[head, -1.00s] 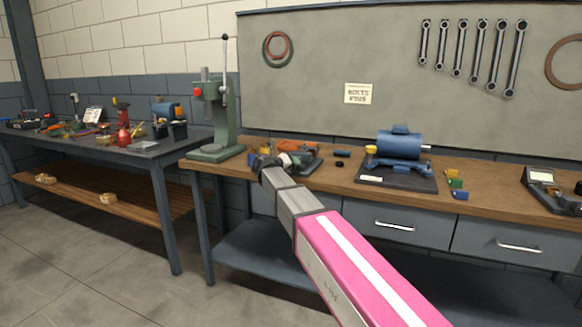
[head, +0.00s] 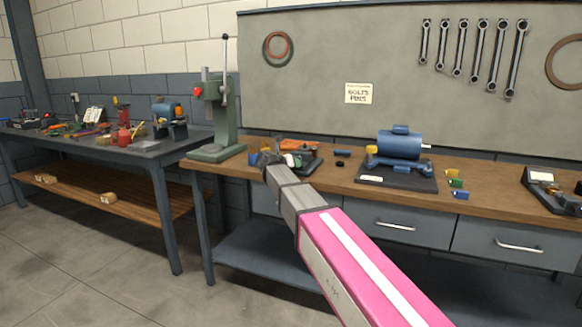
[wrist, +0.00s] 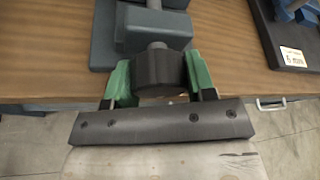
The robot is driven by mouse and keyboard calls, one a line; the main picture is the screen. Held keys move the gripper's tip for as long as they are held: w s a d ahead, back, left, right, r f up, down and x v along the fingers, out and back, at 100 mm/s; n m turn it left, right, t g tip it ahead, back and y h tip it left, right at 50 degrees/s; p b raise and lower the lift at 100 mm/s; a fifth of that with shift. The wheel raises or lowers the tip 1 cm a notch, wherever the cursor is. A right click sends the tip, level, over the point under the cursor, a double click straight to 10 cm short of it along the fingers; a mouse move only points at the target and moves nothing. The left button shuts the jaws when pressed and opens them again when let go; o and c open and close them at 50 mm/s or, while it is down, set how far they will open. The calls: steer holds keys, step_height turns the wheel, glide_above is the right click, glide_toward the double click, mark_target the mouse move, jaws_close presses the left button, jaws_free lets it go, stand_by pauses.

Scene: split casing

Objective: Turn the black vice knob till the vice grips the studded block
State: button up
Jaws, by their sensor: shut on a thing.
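The black vice knob (wrist: 158,74) sits on a short grey screw at the front of the blue-grey vice (wrist: 152,34) in the wrist view. My gripper (wrist: 157,80) has its two green fingers on either side of the knob, shut on it. In the head view my gripper (head: 266,160) is at the front edge of the brown bench, small and partly hidden by my own arm. The studded block cannot be made out in either view, and the vice jaws lie beyond the top of the wrist view.
A green press (head: 219,120) stands left of my gripper. A blue motor (head: 398,146) on a dark base is to the right, with small coloured blocks (head: 455,183) beside it. A dark plate with a white label (wrist: 292,57) is at the wrist view's right.

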steer(key=o, duration=0.9)
steer(key=v, duration=1)
steer(key=shift+s+a+r, duration=0.15)
steer(key=shift+s+a, duration=0.05)
steer(key=shift+s, duration=0.1)
